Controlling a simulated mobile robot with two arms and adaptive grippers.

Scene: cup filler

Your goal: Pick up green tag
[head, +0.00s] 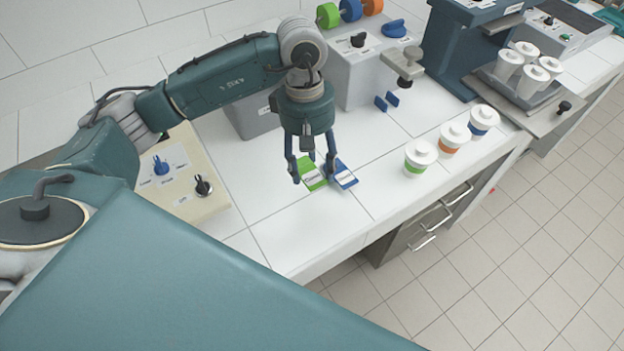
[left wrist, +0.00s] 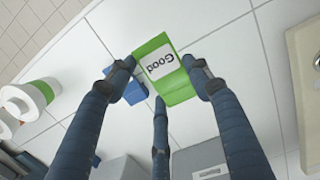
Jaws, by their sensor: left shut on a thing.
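The green tag (head: 313,174) lies in the head view at my left gripper, beside the blue tag (head: 343,176) on the white counter. My left gripper (head: 312,178) points down at it and is shut on the green tag. In the left wrist view the green tag (left wrist: 160,62), with a white label reading "Good", sits between the fingers of my left gripper (left wrist: 164,80). The blue tag (left wrist: 134,92) shows partly behind a finger. I cannot tell whether the green tag is clear of the counter. My right gripper is not in view.
Lidded white cups with green (head: 419,158), orange (head: 453,138) and blue (head: 484,121) bands stand to the right. A beige panel (head: 180,175) with knobs is at left, and a grey machine (head: 355,75) is behind. The counter front (head: 300,235) is clear.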

